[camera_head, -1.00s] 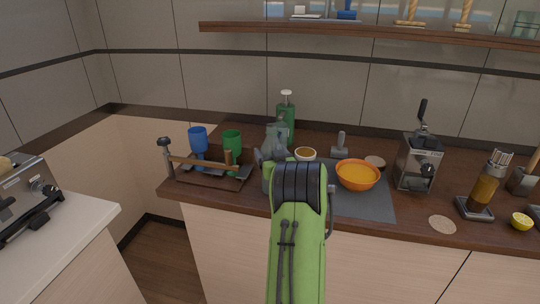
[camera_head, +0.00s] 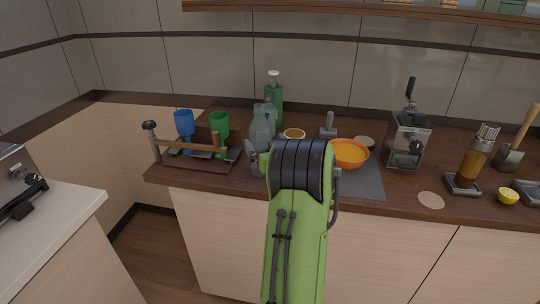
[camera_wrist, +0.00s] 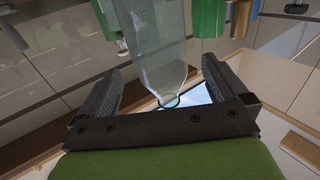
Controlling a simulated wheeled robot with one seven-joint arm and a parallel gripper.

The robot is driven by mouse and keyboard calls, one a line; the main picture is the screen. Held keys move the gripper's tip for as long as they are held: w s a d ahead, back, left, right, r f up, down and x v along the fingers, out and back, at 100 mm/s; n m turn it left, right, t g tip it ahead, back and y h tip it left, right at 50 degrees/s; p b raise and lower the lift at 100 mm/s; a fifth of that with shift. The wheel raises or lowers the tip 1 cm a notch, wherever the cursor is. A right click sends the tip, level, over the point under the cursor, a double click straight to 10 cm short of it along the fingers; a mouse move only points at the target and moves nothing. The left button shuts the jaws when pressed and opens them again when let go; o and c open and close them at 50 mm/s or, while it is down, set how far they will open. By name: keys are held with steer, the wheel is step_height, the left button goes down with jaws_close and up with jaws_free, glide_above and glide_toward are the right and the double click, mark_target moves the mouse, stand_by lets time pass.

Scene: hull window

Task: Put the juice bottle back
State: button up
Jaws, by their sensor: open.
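A clear, pale grey-green bottle (camera_head: 261,128) stands upright on the dark counter, right of the green cup. I take it for the juice bottle, though no juice shows in it. In the wrist view the bottle (camera_wrist: 160,45) lies between the two fingers, its narrow end toward the palm. My gripper (camera_wrist: 161,66) is open, with a gap showing on each side of the bottle. In the head view my arm hides most of the gripper and the lower part of the bottle.
A rack with a blue cup (camera_head: 184,121) and a green cup (camera_head: 219,124) stands left. A green pump bottle (camera_head: 274,104) is behind. An orange bowl (camera_head: 348,154), a coffee grinder (camera_head: 408,140) and an amber-filled container (camera_head: 470,166) stand right.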

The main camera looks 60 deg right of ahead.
steer(key=b+v, duration=0.2)
steer(key=v, duration=0.3)
steer(key=w+a+n+g+y, duration=0.15)
steer(key=a+y, duration=0.25)
steer(key=a, duration=0.6)
steer(key=w+a+n+y, duration=0.3)
steer(key=a, duration=0.7)
steer(key=w+a+n+g+y, duration=0.1)
steer(key=w+a+n+y, duration=0.2)
steer(key=a, duration=0.7)
steer(key=s+a+f+g, duration=0.2)
steer(key=s+a, duration=0.3)
steer(key=s, duration=0.5)
steer(key=s+a+f+g, duration=0.2)
steer(key=s+a+g, duration=0.2)
steer(key=s, duration=0.7)
steer(key=shift+s+a+g, duration=0.15)
steer(key=shift+a+g, duration=0.2)
steer(key=shift+a, duration=0.5)
steer(key=shift+r+m+p, duration=0.15)
steer(key=shift+m+p, duration=0.1)
steer(key=shift+p, duration=0.05)
